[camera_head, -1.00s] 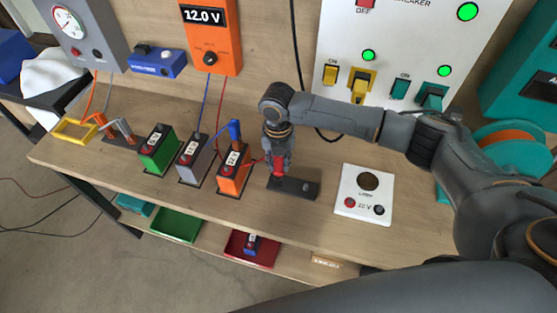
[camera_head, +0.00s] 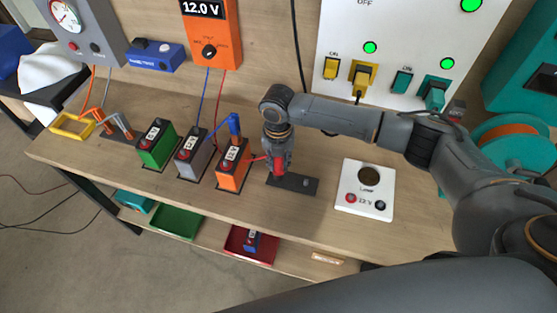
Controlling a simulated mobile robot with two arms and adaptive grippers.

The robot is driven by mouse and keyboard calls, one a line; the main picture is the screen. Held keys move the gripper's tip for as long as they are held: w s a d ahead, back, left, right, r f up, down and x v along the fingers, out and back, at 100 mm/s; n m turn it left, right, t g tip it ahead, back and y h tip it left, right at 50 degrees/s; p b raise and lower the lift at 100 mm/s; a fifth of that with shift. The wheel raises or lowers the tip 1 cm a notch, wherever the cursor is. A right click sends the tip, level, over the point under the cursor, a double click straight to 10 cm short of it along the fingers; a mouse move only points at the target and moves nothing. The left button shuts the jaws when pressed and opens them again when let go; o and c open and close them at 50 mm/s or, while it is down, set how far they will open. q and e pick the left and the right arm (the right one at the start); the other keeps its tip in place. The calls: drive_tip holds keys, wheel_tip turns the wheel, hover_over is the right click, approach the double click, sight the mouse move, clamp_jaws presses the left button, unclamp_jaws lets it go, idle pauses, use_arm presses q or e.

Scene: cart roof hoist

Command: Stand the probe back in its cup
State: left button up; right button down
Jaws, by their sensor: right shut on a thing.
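The red probe (camera_head: 279,167) is in my right gripper (camera_head: 279,166), which points down and is shut on it. Gripper and probe are over the left end of a small dark holder plate (camera_head: 298,185) on the bench. The cup at that end is hidden by the gripper and probe, so I cannot tell whether the tip is inside it. A small round post shows on the plate's right half. A blue probe (camera_head: 235,125) stands at the top of the orange 12 V battery (camera_head: 233,165), left of my gripper. My left gripper is out of view.
The orange meter (camera_head: 210,35) reads 12.0 V; blue and red leads hang from it. Grey (camera_head: 191,155) and green (camera_head: 156,145) batteries stand further left. A white lamp panel (camera_head: 364,190) lies right of the plate. Bare wood shows between them.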

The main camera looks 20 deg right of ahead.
drive_tip(key=shift+f, duration=0.25)
drive_tip(key=c, duration=1)
unclamp_jaws()
drive_tip(key=shift+r, duration=0.1)
drive_tip(key=shift+r, duration=0.1)
wheel_tip(320, 180, up, 12)
drive_tip(key=shift+f, duration=0.1)
drive_tip(key=shift+f, duration=0.1)
